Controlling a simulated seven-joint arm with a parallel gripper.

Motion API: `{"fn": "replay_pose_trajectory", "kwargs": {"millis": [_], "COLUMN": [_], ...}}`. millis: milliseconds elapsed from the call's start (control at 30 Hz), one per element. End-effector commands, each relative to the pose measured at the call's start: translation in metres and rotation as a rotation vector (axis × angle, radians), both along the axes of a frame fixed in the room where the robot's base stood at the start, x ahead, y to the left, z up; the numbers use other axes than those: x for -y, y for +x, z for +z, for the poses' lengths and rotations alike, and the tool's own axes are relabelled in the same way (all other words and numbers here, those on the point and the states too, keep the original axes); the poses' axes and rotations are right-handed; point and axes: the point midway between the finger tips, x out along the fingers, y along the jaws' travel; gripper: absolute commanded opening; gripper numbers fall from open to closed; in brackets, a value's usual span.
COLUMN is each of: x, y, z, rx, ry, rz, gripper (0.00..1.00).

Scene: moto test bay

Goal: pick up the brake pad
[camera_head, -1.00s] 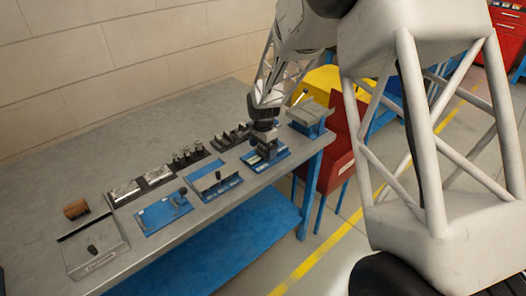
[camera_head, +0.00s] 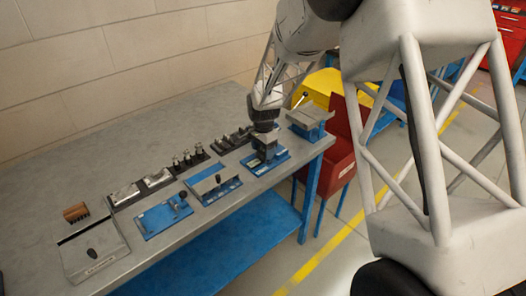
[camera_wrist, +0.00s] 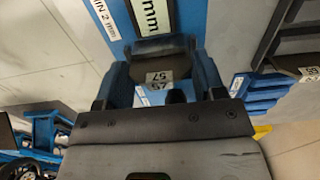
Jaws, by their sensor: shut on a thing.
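My gripper (camera_head: 266,150) is low over a blue fixture (camera_head: 282,158) near the right end of the bench. In the wrist view my gripper (camera_wrist: 162,78) has its two blue fingers closed on the sides of a dark grey piece, which I take to be the brake pad (camera_wrist: 160,48). A small label with numbers shows at its near side. The blue fixture with white "mm" labels (camera_wrist: 110,18) lies right behind the piece. I cannot tell whether the piece still touches the fixture. In the head view the gripper hides the piece.
More blue fixtures (camera_head: 163,217) and dark trays with metal parts (camera_head: 190,160) line the bench (camera_head: 130,155). A grey-topped blue stand (camera_head: 309,118) is close right of my gripper. A brown brush-like block (camera_head: 76,212) lies at the left. The back of the bench is clear.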

Motion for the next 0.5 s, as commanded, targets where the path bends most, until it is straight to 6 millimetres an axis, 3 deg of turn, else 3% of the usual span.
{"fn": "replay_pose_trajectory", "kwargs": {"millis": [233, 500], "x": [0.0, 0.011], "y": [0.001, -0.034], "z": [0.029, 0.031], "rx": [0.003, -0.001], "ry": [0.001, -0.001], "rz": [0.0, 0.0], "gripper": [0.34, 0.34]}}
